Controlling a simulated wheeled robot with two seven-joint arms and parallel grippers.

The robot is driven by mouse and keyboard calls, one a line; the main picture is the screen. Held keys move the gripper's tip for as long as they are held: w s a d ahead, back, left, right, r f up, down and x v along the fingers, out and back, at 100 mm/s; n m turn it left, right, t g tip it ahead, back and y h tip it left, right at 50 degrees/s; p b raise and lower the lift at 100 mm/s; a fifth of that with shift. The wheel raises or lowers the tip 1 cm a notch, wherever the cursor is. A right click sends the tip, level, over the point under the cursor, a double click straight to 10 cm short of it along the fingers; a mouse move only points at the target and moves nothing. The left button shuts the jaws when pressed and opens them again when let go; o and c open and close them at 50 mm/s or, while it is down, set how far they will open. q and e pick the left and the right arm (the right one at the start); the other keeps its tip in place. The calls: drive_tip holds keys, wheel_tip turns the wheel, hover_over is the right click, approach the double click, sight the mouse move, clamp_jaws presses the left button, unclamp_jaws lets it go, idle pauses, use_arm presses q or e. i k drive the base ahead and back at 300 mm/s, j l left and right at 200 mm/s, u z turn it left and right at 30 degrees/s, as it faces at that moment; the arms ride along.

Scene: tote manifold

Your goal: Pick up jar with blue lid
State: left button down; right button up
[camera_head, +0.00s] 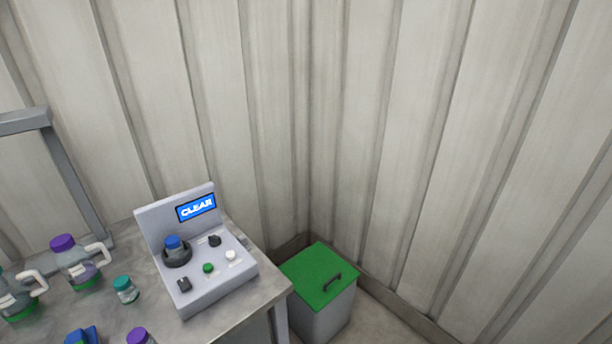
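A small jar with a blue lid (174,246) stands upright in a round dark holder on the grey control box (206,294). The box stands near the right end of the grey table. Another blue item (80,338) is cut off by the bottom edge of the view, and I cannot tell what it is. Neither of my grippers shows in this view.
A jug with a purple lid (74,262), a jug with a green base (17,303), a teal-lidded jar (125,290) and a purple-lidded item (138,336) stand left of the box. A green-lidded bin (319,275) stands right of the table. Corrugated walls close the corner.

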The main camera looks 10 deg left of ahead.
sight(175, 249)
drive_tip(key=u, duration=1.2)
